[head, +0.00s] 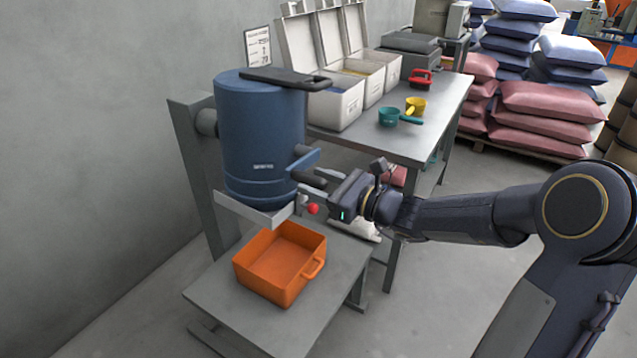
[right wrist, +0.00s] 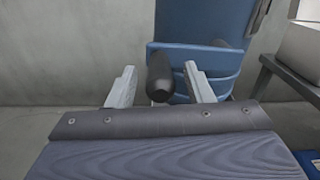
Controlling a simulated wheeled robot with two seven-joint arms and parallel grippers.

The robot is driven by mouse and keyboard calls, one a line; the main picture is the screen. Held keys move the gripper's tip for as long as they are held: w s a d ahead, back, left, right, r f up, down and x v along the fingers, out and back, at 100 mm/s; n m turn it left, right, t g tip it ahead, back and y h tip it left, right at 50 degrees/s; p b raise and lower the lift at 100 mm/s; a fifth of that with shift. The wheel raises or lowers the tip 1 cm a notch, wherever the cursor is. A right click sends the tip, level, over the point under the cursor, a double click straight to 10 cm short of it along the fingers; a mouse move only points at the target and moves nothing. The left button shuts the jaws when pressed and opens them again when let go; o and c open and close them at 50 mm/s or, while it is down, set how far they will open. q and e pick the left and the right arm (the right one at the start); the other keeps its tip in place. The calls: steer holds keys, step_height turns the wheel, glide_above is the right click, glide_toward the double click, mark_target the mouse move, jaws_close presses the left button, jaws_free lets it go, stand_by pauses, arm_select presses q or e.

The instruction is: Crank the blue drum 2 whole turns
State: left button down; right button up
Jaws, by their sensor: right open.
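The blue drum (head: 262,130) stands upright on a grey frame, with a dark lid bar (head: 285,78) across its top. A blue crank arm (head: 304,160) is on its right side. The dark crank grip (right wrist: 160,76) points toward my right gripper in the right wrist view. My right gripper (head: 322,183) is open at the drum's lower right. In the right wrist view its two pale fingers are on either side of the grip, with gaps visible. The head view does not show clearly how deep the grip sits between them. My left gripper is not in view.
A grey chute (head: 252,214) and red knob (head: 313,209) are below the drum. An orange bin (head: 280,264) sits on the low stand (head: 222,303). A table (head: 400,147) behind holds open boxes, scoops and a scale. Sacks are stacked at the back right.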

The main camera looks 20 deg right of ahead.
steer(key=shift+c, duration=0.2)
jaws_close()
